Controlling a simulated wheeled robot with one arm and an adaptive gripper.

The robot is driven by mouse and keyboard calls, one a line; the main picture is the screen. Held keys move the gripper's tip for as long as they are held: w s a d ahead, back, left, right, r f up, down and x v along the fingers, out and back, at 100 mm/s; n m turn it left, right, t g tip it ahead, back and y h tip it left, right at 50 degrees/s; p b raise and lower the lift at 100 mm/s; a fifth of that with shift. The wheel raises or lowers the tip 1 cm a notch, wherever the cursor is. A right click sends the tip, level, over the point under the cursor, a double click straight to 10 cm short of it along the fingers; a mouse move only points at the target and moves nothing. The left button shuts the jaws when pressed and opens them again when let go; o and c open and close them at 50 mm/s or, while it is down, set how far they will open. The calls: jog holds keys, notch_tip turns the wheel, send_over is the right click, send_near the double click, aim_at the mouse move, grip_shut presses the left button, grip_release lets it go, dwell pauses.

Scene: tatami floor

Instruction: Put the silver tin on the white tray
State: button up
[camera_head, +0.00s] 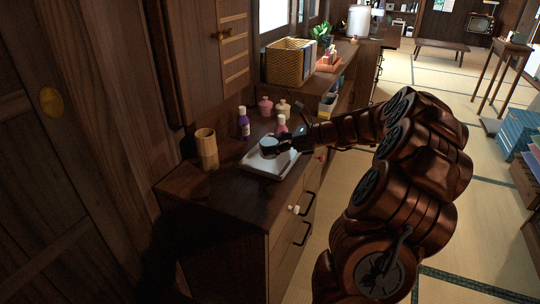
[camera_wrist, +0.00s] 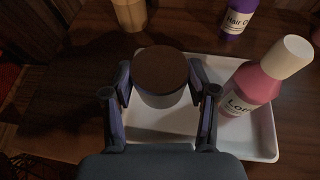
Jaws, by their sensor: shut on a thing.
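My gripper (camera_head: 274,147) is shut on the silver tin (camera_head: 267,141), at the white tray (camera_head: 262,167) on the dark wooden cabinet. In the wrist view the fingers of my gripper (camera_wrist: 160,88) close on both sides of the tin (camera_wrist: 162,90); its round brown-looking top faces up. The tin is over the left-middle part of the tray (camera_wrist: 262,145). I cannot tell whether its bottom touches the tray. A pink lotion bottle (camera_wrist: 252,88) with a pale cap appears to stand in the right part of the tray, close beside the right finger.
A woven basket (camera_head: 290,62) stands farther back. The cabinet's near left top (camera_head: 215,192) is clear.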

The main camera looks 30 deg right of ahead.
jog(key=f, duration=0.2)
jog(key=f+b, duration=0.1)
jog(key=shift+w+a, duration=0.3)
jog(key=shift+w, duration=0.1)
jog(key=shift+f, duration=0.35)
jog(key=shift+f, duration=0.1)
jog(key=o, duration=1.2)
